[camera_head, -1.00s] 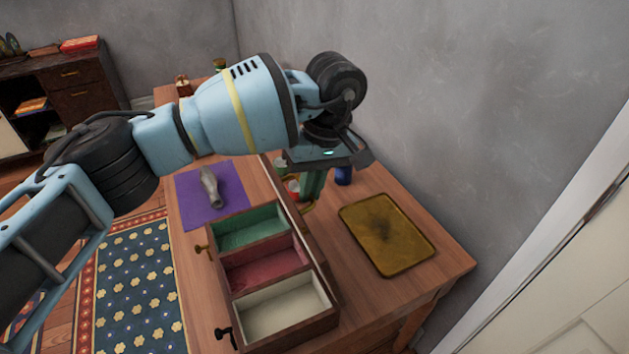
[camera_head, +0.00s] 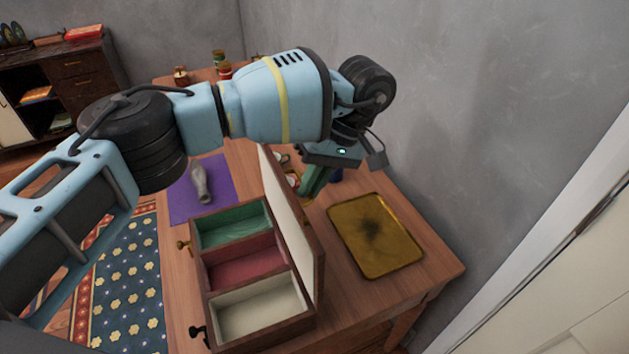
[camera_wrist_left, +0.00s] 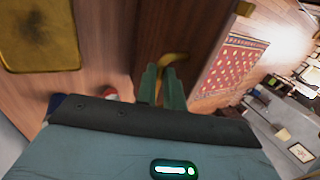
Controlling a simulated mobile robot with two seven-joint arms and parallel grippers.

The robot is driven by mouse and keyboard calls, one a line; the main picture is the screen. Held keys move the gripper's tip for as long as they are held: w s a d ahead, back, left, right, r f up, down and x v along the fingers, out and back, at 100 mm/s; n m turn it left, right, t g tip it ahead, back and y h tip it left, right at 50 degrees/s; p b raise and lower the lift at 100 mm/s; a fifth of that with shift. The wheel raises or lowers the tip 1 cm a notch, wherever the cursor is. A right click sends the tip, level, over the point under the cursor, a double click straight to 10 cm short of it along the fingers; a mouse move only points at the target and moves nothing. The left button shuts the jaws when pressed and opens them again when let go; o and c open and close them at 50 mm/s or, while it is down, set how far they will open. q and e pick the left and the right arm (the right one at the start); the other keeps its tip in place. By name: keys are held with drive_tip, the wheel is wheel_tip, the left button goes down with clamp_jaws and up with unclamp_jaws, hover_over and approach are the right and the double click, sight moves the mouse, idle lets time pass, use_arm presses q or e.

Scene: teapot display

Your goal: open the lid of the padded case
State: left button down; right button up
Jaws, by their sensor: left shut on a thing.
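The padded case (camera_head: 208,301) stands on the table with green, red and cream compartments showing. Its lid (camera_head: 289,232) stands steeply raised along the case's right side, its cream lining facing the compartments. My left gripper (camera_head: 308,193) is behind the lid's far part, its fingertips partly hidden by it. In the left wrist view, the green fingers (camera_wrist_left: 163,72) are shut at a curved brass handle (camera_wrist_left: 174,58) against brown wood. The fingers hide part of the handle. My right gripper is not in view.
A brass tray (camera_head: 375,236) lies on the table right of the lid. A grey vase (camera_head: 200,184) lies on a purple mat (camera_head: 181,205) at the left. Small cups and jars stand behind the case. A grey wall (camera_head: 480,120) rises behind the table.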

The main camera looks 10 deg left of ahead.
use_arm(q)
drive_tip(key=shift+s+a+f, duration=0.1)
drive_tip(key=shift+s+f, duration=0.05)
drive_tip(key=shift+f, duration=0.5)
drive_tip(key=c, duration=1.5)
unclamp_jaws()
drive_tip(key=shift+a, duration=0.1)
drive_tip(key=shift+r, duration=0.25)
drive_tip(key=v, duration=0.7)
drive_tip(key=shift+w+d+r, duration=0.2)
drive_tip(key=shift+w+r, duration=0.05)
drive_tip(key=shift+r, duration=0.05)
drive_tip(key=shift+c, duration=0.2)
